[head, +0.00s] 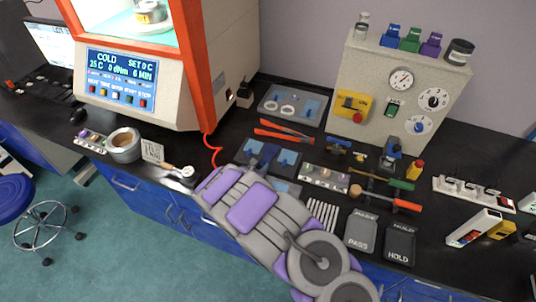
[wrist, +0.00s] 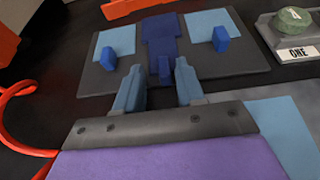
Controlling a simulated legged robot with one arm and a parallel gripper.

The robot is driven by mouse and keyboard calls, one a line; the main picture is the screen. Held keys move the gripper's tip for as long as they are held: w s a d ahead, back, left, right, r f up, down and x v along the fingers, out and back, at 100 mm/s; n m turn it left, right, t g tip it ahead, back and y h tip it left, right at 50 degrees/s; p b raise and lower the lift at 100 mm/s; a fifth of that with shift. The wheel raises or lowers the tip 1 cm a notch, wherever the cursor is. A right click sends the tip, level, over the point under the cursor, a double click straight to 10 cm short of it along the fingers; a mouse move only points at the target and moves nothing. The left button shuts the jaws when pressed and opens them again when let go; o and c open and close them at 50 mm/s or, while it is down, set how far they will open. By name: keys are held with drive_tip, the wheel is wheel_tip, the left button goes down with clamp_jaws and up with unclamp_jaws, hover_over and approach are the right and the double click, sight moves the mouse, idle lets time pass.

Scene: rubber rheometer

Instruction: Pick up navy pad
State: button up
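The navy pad (wrist: 163,32) lies in the middle of a dark grey tray (wrist: 98,82), between two light blue pads (wrist: 117,36). A small upright blue tab (wrist: 165,70) stands at its near end. In the head view the navy pad (head: 268,153) is small, on the same tray in front of the orange-handled tool. My gripper (wrist: 157,70) is open, with its two blue-grey fingers apart and nothing held. The fingertips are at the tray's near edge, one on each side of the tab; contact cannot be told.
A second tray with a light blue sheet (wrist: 288,112) lies right of my gripper. A labelled sample holder (wrist: 298,46) stands beyond it. A red cable (wrist: 14,125) curls at left. The orange-framed machine (head: 200,60) and a control box (head: 392,95) stand behind.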

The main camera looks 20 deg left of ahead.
drive_tip(key=shift+d, duration=0.35)
drive_tip(key=c, duration=0.7)
drive_tip(key=shift+c, duration=0.6)
drive_tip(key=shift+a, duration=0.15)
clamp_jaws()
